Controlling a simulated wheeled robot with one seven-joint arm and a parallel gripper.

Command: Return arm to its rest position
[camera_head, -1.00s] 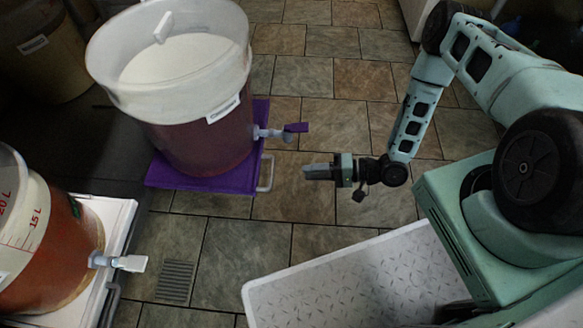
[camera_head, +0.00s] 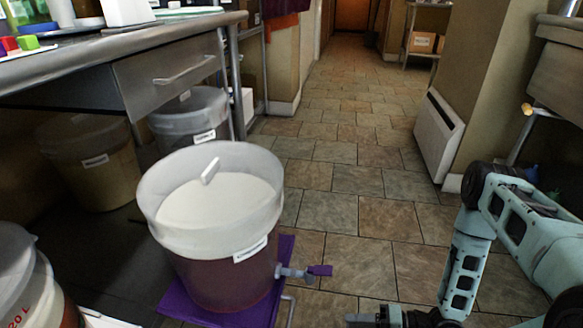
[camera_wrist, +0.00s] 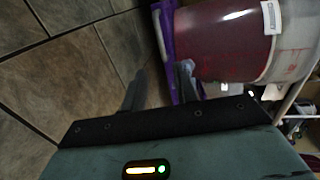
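My arm (camera_head: 466,262) is folded at the lower right of the head view, bent at the elbow, over the tiled floor. My gripper (camera_head: 360,319) is cut off by the bottom edge there, to the right of the purple stand. In the wrist view my gripper (camera_wrist: 162,80) shows two dark fingers with a gap between them. It is open and nothing is visible between the fingers. The bucket of dark red liquid (camera_head: 217,273) shows beyond the fingers in the wrist view (camera_wrist: 222,45). My gripper appears apart from it.
The bucket stands on a purple stand (camera_head: 288,252), its tap (camera_head: 297,273) pointing right. Another bucket (camera_head: 20,285) is at the lower left. A steel counter (camera_head: 95,65) with more buckets beneath is on the left. A white radiator (camera_head: 437,137) is on the right. The tiled aisle (camera_head: 345,150) between is clear.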

